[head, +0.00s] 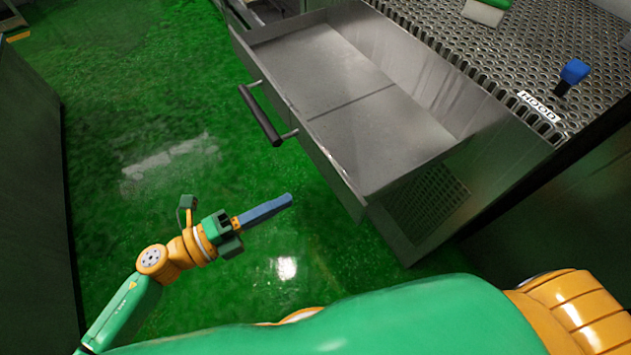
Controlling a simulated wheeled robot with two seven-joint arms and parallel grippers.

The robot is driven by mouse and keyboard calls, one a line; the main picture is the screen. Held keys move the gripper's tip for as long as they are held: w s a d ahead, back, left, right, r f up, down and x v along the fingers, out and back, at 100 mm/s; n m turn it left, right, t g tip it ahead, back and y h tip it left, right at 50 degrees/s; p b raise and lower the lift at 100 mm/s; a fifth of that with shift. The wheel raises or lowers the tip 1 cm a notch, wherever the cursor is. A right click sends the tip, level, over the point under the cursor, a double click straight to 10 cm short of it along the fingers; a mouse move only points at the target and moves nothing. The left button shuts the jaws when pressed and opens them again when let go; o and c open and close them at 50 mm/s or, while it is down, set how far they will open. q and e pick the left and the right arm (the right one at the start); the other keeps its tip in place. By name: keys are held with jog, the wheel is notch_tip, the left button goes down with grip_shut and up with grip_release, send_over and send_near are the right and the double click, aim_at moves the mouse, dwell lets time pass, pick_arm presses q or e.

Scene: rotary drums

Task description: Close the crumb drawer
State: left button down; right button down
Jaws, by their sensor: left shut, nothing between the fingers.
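The crumb drawer (335,95) is a wide, shallow metal tray pulled well out of the steel machine (480,165). It looks empty, with a seam across its floor. Its dark bar handle (260,115) stands off the drawer's front face, which faces left in the picture. My left gripper (290,199) is shut and empty, its blue fingers pointing right. It is below the handle in the picture, over the green floor and apart from the drawer. My right gripper is not in view.
A perforated metal top with a HOOD label (538,106) and a blue knob (573,72) is on the machine at upper right. A dark cabinet (35,210) stands at the left edge. Green floor (150,110) lies clear between cabinet and drawer.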

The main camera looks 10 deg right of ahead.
aim_at(331, 178)
pick_arm(q)
jog(key=x, duration=0.6)
jog(key=shift+w+d+p, duration=0.1)
jog(key=shift+d+p, duration=0.2)
jog(key=shift+d, duration=0.05)
jog(key=shift+w+d, duration=0.2)
jog(key=shift+d, duration=0.5)
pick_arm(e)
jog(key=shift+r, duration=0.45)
